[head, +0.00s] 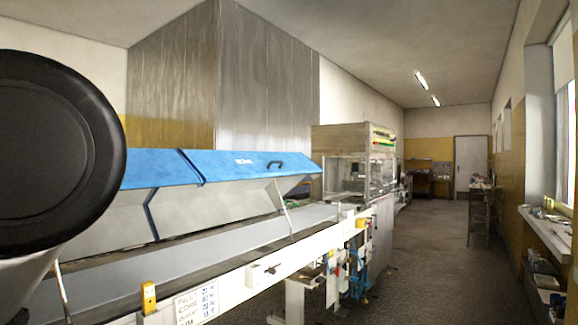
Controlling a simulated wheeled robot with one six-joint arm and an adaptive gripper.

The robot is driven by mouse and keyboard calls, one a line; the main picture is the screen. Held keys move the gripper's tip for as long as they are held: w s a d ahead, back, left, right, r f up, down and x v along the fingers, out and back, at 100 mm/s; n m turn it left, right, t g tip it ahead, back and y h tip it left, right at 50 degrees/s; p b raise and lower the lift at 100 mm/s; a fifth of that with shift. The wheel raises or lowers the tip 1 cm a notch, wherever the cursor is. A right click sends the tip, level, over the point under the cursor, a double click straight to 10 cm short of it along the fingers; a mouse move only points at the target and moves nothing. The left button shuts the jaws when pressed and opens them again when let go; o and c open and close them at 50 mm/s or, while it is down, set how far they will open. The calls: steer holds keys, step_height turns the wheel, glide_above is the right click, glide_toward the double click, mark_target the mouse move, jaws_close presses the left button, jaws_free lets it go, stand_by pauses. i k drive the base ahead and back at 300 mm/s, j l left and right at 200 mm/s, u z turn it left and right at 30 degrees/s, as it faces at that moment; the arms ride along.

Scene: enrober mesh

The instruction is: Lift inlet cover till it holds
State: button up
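A long machine line runs from the lower left toward the middle of the head view. Its blue-topped cover has two sections. The right section (245,164), with a dark handle (276,163) near its far end, is tilted up, and its front edge is clear of the conveyor bed (235,238). A thin strut (284,208) stands between it and the machine's side. The left section (152,167) is also raised and is partly hidden by my dark round arm part. I cannot tell which section is the inlet cover. My gripper is not in view.
A glazed machine housing (345,165) stands beyond the covers. A yellow switch box (149,297) sits on the machine's near side, and cables (357,270) hang farther along. The aisle floor (430,255) on the right is open. A cluttered sill (548,228) lines the right wall.

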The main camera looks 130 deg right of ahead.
mark_target(237, 186)
steer(key=z, duration=4.25)
